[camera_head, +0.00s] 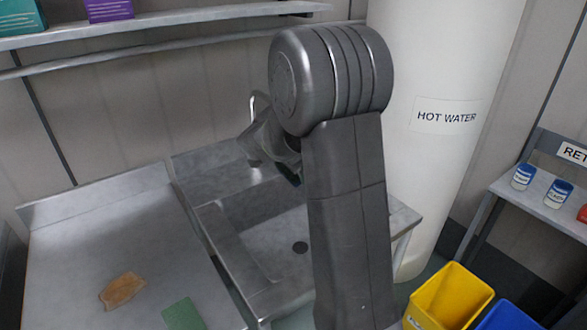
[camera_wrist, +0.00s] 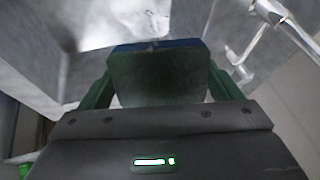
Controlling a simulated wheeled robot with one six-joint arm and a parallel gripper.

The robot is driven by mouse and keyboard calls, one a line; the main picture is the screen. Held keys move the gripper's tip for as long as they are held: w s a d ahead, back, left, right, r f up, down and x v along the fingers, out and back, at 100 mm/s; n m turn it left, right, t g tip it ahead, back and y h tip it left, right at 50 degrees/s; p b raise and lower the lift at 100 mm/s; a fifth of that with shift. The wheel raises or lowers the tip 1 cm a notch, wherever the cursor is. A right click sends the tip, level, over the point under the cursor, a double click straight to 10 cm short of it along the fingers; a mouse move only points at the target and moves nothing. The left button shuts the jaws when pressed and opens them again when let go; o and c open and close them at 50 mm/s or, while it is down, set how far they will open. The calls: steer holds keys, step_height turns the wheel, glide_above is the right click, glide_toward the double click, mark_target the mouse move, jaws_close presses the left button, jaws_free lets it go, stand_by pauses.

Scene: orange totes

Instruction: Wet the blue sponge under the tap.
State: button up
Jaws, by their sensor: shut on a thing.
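My gripper (camera_wrist: 160,82) is shut on the blue sponge (camera_wrist: 157,45), which shows a dark green face and a thin blue edge in the wrist view. The gripper's green fingers press its two sides. They are over the metal sink basin (camera_wrist: 45,55). The tap (camera_wrist: 262,38) is to the right of the sponge in the wrist view, apart from it. In the head view the sink (camera_head: 285,265) stands behind my arm, with the tap (camera_head: 258,103) partly hidden. My arm largely hides the gripper and sponge there. I cannot make out running water.
A steel counter (camera_head: 75,245) left of the sink holds a brown cloth (camera_head: 122,289) and a green pad (camera_head: 183,315). A white hot-water tank (camera_head: 440,60) stands behind on the right. Yellow (camera_head: 447,295) and blue (camera_head: 507,317) bins are at the lower right.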

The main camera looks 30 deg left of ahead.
steer(key=s+d+b, duration=0.1)
steer(key=s+b, duration=0.3)
steer(key=s, duration=0.3)
steer(key=shift+s, duration=0.2)
steer(key=shift+d, duration=0.1)
stand_by(1.2)
steer(key=s+r, duration=0.4)
steer(key=s, duration=0.1)
steer(key=shift+d, duration=0.4)
stand_by(0.4)
steer(key=w+a+f+p, duration=0.1)
steer(key=w+f, duration=0.3)
steer(key=w, duration=0.3)
steer(key=shift+w, duration=0.3)
